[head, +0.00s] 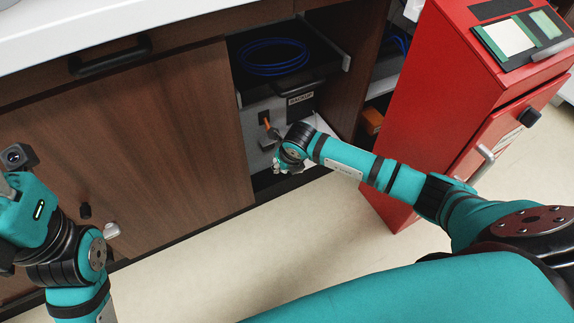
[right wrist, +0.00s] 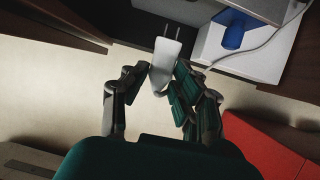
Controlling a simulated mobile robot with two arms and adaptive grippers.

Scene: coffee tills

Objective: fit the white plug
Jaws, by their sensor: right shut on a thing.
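The white plug (right wrist: 163,65) is between the fingers of my right gripper (right wrist: 158,82) in the right wrist view. The gripper is shut on it. Its two metal prongs point away from the gripper, with clear space around their tips. In the head view my right gripper (head: 284,164) is low in front of the open cabinet bay, and the plug cannot be made out there. A grey panel (head: 254,118) in the bay has a dark outlet with an orange piece at it, beside a "BACKUP" label (head: 301,99).
A coiled blue cable (head: 274,57) lies on the shelf above the panel. A red cabinet (head: 440,95) stands close on the right. The wrist view shows a blue object (right wrist: 233,32) on a white surface and a pale cord. The floor (head: 225,260) in front is clear.

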